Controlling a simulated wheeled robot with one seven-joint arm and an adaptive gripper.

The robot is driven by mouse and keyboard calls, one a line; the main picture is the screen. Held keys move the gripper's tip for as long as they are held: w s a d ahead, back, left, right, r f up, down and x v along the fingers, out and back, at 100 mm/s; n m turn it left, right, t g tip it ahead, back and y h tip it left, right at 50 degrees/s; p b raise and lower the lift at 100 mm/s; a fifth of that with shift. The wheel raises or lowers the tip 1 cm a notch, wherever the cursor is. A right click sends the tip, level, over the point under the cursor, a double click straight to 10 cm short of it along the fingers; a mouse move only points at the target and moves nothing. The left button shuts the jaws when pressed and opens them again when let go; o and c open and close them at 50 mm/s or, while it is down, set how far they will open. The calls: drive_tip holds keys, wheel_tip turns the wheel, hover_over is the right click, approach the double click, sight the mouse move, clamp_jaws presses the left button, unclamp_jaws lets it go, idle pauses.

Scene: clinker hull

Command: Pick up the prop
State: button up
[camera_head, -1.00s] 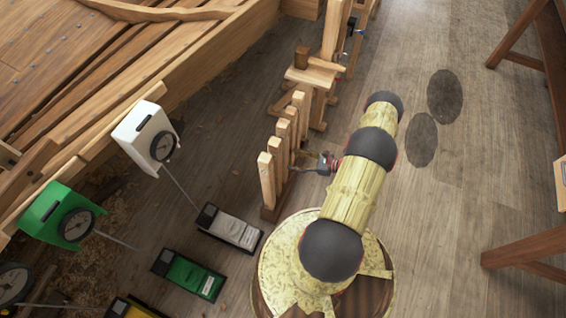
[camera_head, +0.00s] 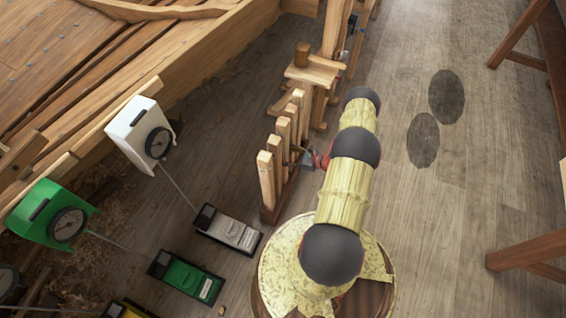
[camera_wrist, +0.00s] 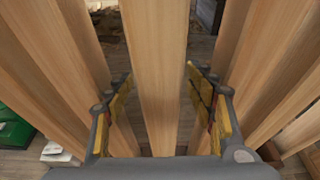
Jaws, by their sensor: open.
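Several upright wooden props stand in a row in a low wooden rack (camera_head: 269,214). In the wrist view one prop (camera_wrist: 155,60) stands in the middle, between the two yellow-padded fingers of my gripper (camera_wrist: 158,88). The fingers are apart, with a visible gap on each side of this prop. Neighbouring props rise close on the left (camera_wrist: 40,60) and right (camera_wrist: 275,65). In the head view my gripper (camera_head: 301,157) is at the right side of the row. The props partly hide its fingertips there.
A white dial box (camera_head: 136,133) and a green one (camera_head: 50,215) stand by the hull (camera_head: 100,70) on the left. Grey (camera_head: 229,231) and green (camera_head: 187,277) floor units lie near the rack. A wooden stand (camera_head: 315,75) is behind it. Floor on the right is mostly clear.

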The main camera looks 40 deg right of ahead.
drive_tip(key=shift+c, duration=1.1)
drive_tip(key=c, duration=1.1)
clamp_jaws()
